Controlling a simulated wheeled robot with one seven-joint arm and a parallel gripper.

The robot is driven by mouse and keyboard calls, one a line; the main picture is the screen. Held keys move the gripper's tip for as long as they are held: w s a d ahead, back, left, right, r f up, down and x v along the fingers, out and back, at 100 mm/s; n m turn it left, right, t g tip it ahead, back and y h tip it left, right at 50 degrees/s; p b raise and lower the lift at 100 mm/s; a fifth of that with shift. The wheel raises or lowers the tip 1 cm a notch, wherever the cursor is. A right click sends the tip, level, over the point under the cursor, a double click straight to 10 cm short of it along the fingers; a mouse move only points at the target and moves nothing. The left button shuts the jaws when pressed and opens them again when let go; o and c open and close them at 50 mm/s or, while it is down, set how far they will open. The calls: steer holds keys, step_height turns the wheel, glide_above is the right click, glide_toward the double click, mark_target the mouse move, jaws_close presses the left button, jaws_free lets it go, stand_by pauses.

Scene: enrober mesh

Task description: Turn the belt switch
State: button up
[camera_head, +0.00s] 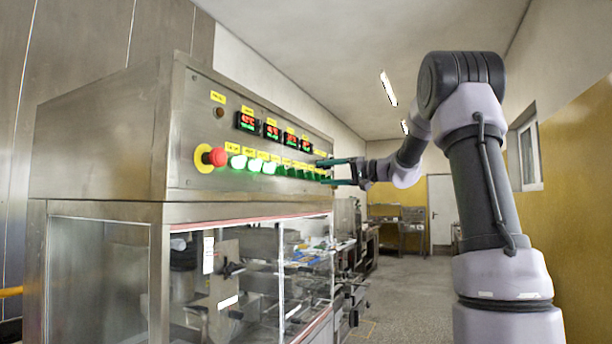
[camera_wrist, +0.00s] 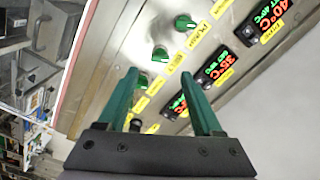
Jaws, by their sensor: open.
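A row of green rotary switches (camera_head: 292,172) runs along the lower part of the steel control panel (camera_head: 185,118). The small yellow labels are too small or blurred for me to tell which one is the belt switch. My gripper (camera_head: 325,172) is open at the far right end of the row, its green fingers pointing at the panel. In the wrist view my gripper (camera_wrist: 159,74) shows no object held. One green switch (camera_wrist: 160,54) appears between and beyond the fingertips. A third switch (camera_wrist: 185,22) is farther up.
A red emergency button (camera_head: 214,157) and lit buttons (camera_head: 254,165) are at the panel's left. Temperature displays (camera_head: 248,122) sit above; they also show in the wrist view (camera_wrist: 218,66). A glazed cabinet (camera_head: 105,270) is below. The floor aisle (camera_head: 405,290) is clear.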

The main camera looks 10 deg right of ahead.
mark_target(301, 174)
steer(key=x, duration=0.7)
steer(key=shift+d, duration=0.1)
steer(key=shift+s, duration=0.1)
jaws_close()
